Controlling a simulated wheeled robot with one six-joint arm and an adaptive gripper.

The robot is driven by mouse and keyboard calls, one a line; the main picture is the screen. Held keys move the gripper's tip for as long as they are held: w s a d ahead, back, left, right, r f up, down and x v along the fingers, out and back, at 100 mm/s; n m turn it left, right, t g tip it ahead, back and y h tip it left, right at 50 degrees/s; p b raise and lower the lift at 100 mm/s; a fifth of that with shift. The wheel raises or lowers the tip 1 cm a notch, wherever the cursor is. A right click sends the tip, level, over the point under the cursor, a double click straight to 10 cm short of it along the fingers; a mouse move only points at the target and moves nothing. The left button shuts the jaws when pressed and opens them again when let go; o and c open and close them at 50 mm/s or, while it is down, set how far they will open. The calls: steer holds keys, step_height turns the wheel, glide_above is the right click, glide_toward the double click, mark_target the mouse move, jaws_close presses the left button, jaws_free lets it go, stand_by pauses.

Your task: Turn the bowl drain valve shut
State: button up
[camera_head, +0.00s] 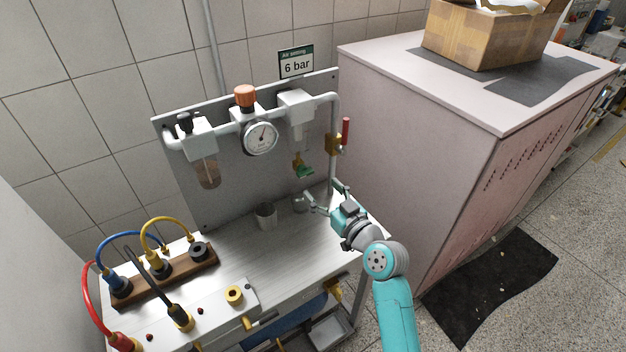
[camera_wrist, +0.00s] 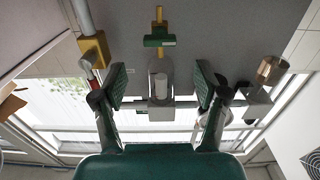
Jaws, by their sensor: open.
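The bowl drain valve has a brass body (camera_head: 296,158) and a green handle (camera_head: 304,171). It hangs below the right-hand white filter unit (camera_head: 296,104) on the grey panel. In the wrist view the green handle (camera_wrist: 157,42) appears as a bar lying across the brass part (camera_wrist: 159,20), above the level of the fingertips. My gripper (camera_head: 323,193) is below and right of the valve in the head view. In the wrist view my gripper (camera_wrist: 158,84) is open, with its green pads wide apart. The pads appear apart from the valve, and nothing is held.
A brass valve (camera_head: 333,145) with a red lever (camera_head: 346,131) is on the pipe right of the drain valve. A gauge (camera_head: 261,137) and a brownish bowl (camera_head: 207,174) are left. A cup (camera_head: 265,217) stands on the bench. A pink cabinet (camera_head: 420,150) borders the right.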

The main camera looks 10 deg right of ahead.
steer(key=shift+v, duration=1.55)
